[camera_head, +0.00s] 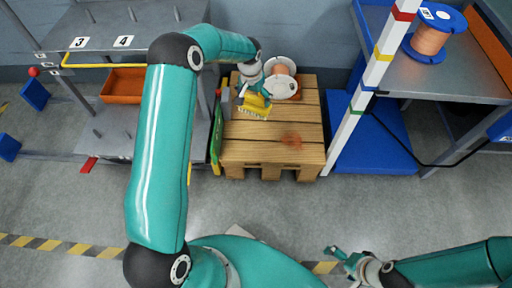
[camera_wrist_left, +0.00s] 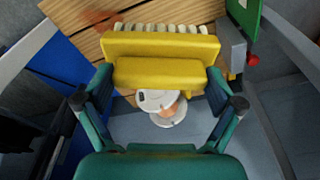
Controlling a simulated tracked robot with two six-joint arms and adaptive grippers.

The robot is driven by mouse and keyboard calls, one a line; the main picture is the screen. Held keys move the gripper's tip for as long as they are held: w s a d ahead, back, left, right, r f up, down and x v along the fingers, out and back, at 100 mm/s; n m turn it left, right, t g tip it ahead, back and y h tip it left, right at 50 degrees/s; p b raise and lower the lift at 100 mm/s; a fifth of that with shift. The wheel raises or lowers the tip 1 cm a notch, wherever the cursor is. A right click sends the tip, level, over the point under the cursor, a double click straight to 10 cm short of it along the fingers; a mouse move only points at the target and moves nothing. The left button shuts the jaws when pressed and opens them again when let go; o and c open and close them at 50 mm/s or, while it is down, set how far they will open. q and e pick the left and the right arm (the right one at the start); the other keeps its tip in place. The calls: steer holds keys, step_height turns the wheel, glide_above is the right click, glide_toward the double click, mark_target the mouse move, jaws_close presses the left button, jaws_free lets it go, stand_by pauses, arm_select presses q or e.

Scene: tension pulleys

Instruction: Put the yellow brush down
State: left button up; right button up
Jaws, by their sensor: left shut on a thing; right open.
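The yellow brush (camera_head: 254,106) has a yellow block and pale bristles. My left gripper (camera_head: 256,92) is shut on it above the wooden pallet (camera_head: 250,152). In the left wrist view the brush (camera_wrist_left: 160,60) lies across between the two fingers (camera_wrist_left: 160,100), its bristles towards the pallet planks (camera_wrist_left: 92,42). I cannot tell whether the bristles touch the wood. A reddish-brown patch (camera_head: 291,139) marks the pallet's top near the middle. My right gripper (camera_head: 346,256) is open and empty, low over the floor at the bottom.
A white spool with copper-coloured winding (camera_head: 284,86) stands at the pallet's back; a green panel (camera_head: 216,138) is at its left edge. A grey shelf rack (camera_head: 130,38) is left. A striped post (camera_head: 366,84) and a bench with a blue spool (camera_head: 436,34) are right. The pallet's front is clear.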

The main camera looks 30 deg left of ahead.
arm_select(q)
steer(key=shift+s+a+f+b, duration=0.1)
steer(key=shift+f+b, duration=1.3)
steer(key=shift+f, duration=3.7)
steer(key=shift+a+f+b, duration=0.1)
steer(key=shift+f+b, duration=1.3)
steer(key=shift+f, duration=3.7)
steer(key=shift+f, duration=0.15)
steer(key=o, duration=0.9)
